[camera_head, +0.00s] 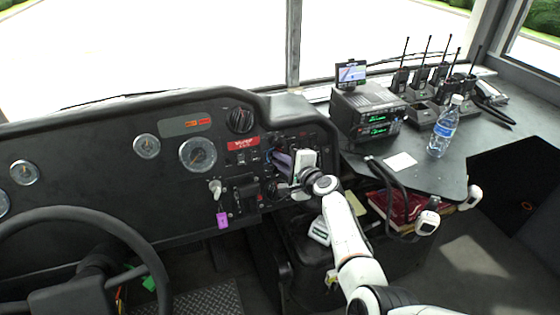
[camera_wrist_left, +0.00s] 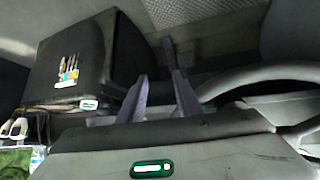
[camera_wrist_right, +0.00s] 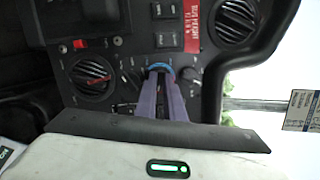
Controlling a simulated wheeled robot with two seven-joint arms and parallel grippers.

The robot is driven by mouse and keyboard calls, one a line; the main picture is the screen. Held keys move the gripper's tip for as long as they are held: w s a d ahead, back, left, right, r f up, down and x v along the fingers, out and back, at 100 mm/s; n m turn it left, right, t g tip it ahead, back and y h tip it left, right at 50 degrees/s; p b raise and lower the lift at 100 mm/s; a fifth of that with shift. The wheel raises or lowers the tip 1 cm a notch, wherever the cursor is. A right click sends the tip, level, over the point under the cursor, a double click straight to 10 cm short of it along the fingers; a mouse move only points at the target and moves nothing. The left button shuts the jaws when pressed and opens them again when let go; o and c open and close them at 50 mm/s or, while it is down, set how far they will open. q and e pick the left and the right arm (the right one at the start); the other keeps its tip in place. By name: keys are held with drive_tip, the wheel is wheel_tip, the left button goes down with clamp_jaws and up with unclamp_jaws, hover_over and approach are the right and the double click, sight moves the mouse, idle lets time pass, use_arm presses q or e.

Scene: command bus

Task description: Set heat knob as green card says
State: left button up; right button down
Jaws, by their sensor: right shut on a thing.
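My right gripper (camera_wrist_right: 160,82) is shut on a small knob with a blue ring (camera_wrist_right: 159,67) on the dark dashboard panel; its fingers cover most of the knob and hide its pointer. In the head view my right gripper (camera_head: 280,160) is against the panel, and its wrist hides the knob. My left gripper (camera_wrist_left: 157,62) is open and empty, with its fingertips apart. I cannot make out a green card with readable text in any view.
A red label (camera_head: 241,144) sits above. Radios (camera_head: 368,112), a water bottle (camera_head: 444,128) and a white card (camera_head: 400,161) are on the right counter. The steering wheel (camera_head: 70,213) is at left.

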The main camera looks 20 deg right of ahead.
drive_tip(key=shift+m, duration=0.4)
drive_tip(key=c, duration=1.9)
unclamp_jaws()
drive_tip(key=shift+o, duration=0.2)
